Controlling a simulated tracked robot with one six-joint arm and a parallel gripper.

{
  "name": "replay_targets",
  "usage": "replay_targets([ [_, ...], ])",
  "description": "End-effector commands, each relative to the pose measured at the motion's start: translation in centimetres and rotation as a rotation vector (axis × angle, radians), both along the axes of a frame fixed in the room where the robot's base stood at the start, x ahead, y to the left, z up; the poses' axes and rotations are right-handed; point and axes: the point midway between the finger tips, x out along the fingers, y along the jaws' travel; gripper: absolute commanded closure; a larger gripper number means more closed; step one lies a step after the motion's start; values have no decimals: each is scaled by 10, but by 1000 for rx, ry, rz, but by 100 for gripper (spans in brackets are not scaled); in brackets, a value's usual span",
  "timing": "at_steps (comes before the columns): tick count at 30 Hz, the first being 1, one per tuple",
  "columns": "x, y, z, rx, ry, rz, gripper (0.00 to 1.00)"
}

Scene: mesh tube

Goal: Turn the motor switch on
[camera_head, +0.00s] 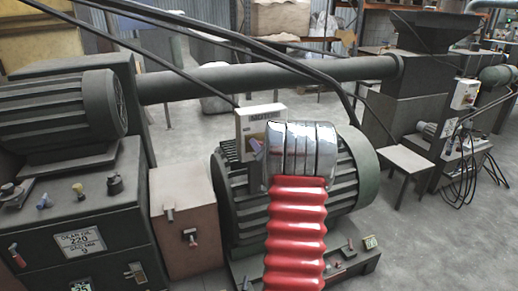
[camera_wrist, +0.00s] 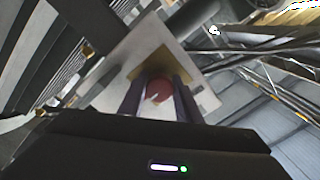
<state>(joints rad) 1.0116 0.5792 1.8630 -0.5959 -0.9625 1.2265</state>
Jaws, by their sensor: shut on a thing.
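The motor switch box (camera_head: 243,122) is a pale box labelled "MOTOR" on top of the large green ribbed motor. My arm covers part of its front in the head view. The wrist view shows the box as a tilted white plate (camera_wrist: 115,72) with a yellow panel (camera_wrist: 170,56). A round red switch knob (camera_wrist: 159,90) with a pale mark shows in front of the panel. My gripper (camera_wrist: 160,84) has its two dark fingers on either side of this knob, shut on it. The knob's setting is too unclear to read.
The ribbed motor (camera_head: 350,165) lies behind my arm. A brown box (camera_head: 185,220) and a dark machine (camera_head: 75,225) stand to the left. Thick black cables and a grey pipe (camera_head: 270,77) cross above. Open floor (camera_head: 430,240) lies to the right.

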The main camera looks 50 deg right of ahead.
Motion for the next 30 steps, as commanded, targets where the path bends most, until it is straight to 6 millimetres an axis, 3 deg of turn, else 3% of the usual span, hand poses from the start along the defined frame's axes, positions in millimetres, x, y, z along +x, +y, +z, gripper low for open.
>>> replay_targets([
  [18,-5,-6,2,50,-32,-15,92],
  [19,-5,-6,2,50,-32,-15,67],
  [26,-3,-4,1,48,-30,-9,51],
  [30,-3,-3,0,49,-30,-7,51],
])
